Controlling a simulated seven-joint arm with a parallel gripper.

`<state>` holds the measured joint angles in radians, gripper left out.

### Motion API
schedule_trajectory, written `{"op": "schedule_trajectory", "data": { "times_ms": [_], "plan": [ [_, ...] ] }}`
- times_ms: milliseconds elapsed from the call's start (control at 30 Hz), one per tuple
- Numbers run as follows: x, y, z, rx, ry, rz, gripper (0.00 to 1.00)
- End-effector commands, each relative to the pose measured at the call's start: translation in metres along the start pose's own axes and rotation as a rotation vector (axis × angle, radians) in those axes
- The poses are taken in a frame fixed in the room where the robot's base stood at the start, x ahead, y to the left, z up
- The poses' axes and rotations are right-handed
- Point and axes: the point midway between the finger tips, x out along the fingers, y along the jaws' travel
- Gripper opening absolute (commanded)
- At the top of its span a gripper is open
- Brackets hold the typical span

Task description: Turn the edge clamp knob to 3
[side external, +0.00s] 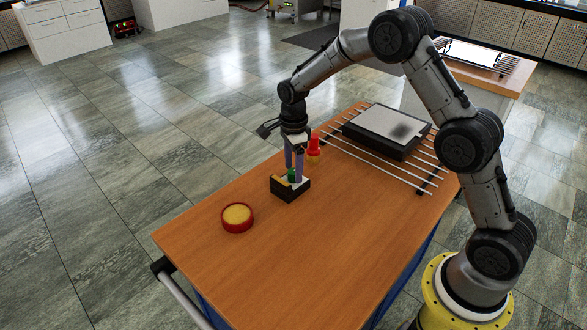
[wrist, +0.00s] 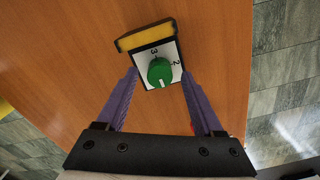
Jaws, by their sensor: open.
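The green knob (wrist: 160,72) sits on a white dial plate (wrist: 145,62) in the wrist view, with a "3" at its upper left and a "2" at its right. A pale mark on the knob faces down in the picture, away from the "3". In the side view the knob (side external: 291,175) is on top of a small black box (side external: 291,190) on the table. My gripper (wrist: 159,74) is open, pointing down, with its purple fingers either side of the knob. Gaps show between fingers and knob in the wrist view; I cannot tell their exact height.
A yellow bar (wrist: 145,35) edges the dial. A red button or lamp (side external: 314,146) stands close behind the box. A round red-rimmed yellow thing (side external: 237,217) lies to the left. A grey-topped device (side external: 386,130) and metal rods (side external: 375,165) are at the back right. The table front (side external: 300,260) is clear.

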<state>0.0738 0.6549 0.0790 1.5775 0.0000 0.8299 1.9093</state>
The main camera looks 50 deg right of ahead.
Motion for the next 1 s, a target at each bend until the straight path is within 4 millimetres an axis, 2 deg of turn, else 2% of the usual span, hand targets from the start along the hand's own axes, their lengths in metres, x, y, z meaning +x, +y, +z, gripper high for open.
{"op": "schedule_trajectory", "data": {
  "times_ms": [133, 400, 467, 800, 1000],
  "plan": [
    [0.0082, 0.0004, -0.0001, 0.000, 0.000, 0.001, 0.69],
    [0.0091, 0.0003, -0.0001, 0.000, 0.000, 0.000, 0.69],
    [0.0090, 0.0003, -0.0001, 0.000, 0.000, 0.000, 0.60],
    [0.0086, 0.0003, -0.0001, 0.000, 0.000, 0.000, 0.00],
    [0.0085, 0.0002, -0.0001, -0.003, 0.000, 0.000, 0.00]
  ]
}}
